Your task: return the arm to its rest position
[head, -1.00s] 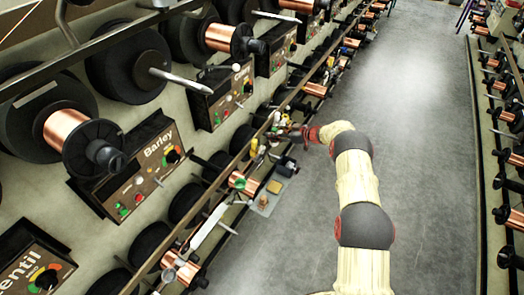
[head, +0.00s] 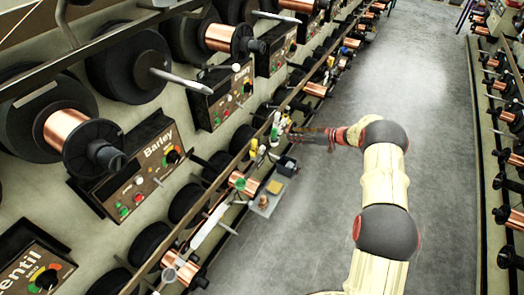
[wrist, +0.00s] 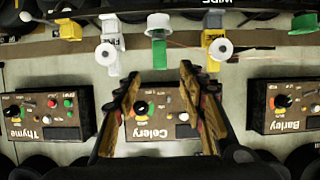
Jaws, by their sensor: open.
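My arm reaches up from the lower right of the head view, and my gripper (head: 297,133) points left toward the rack ledge. In the wrist view my gripper (wrist: 161,82) has its two fingers well apart, with nothing between them. Behind the fingers is the Celery control box (wrist: 160,118), seen upside down. A green-and-white holder (wrist: 159,40) sits just beyond the fingertips, with a yellow one (wrist: 216,42) to its right and a white one (wrist: 109,45) to its left. I cannot tell the exact gap to them.
The Barley box (head: 148,160) and large spools line the left rack. Another spool rack (head: 505,150) stands at the right. The aisle floor (head: 425,90) between is clear.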

